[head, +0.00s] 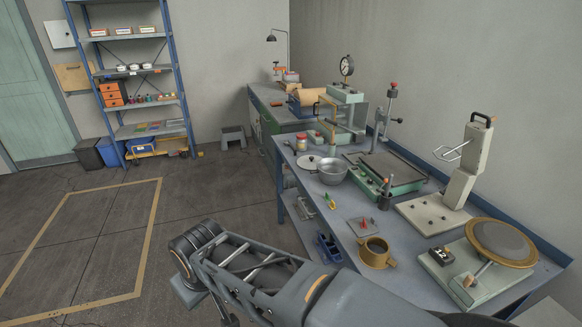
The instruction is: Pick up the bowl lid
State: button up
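A pale, round, flat disc with a small dark knob, which looks like the bowl lid (306,164), lies on the bench in the head view. It is just left of a grey metal bowl (334,174), and the bowl's rim overlaps its right edge in the picture, so I cannot tell whether they touch. The bowl stands upright and open. My arm crosses the bottom of the view, in front of the bench and well short of the lid. My gripper is not in view.
The grey bench (338,211) carries a red-lidded jar (302,142) behind the lid, a green press (379,180) right of the bowl, a small yellow-green item (330,201) in front, and a brass ring (376,253) nearer. A blue-framed shelf (127,74) stands far left. Open floor lies left.

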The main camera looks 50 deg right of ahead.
aim_at(308, 162)
jog(key=z, duration=0.15)
jog(key=i, duration=1.3)
jog(key=z, duration=1.1)
jog(key=i, duration=1.45)
jog(key=z, duration=1.55)
jog(key=i, duration=0.35)
jog(key=z, duration=0.3)
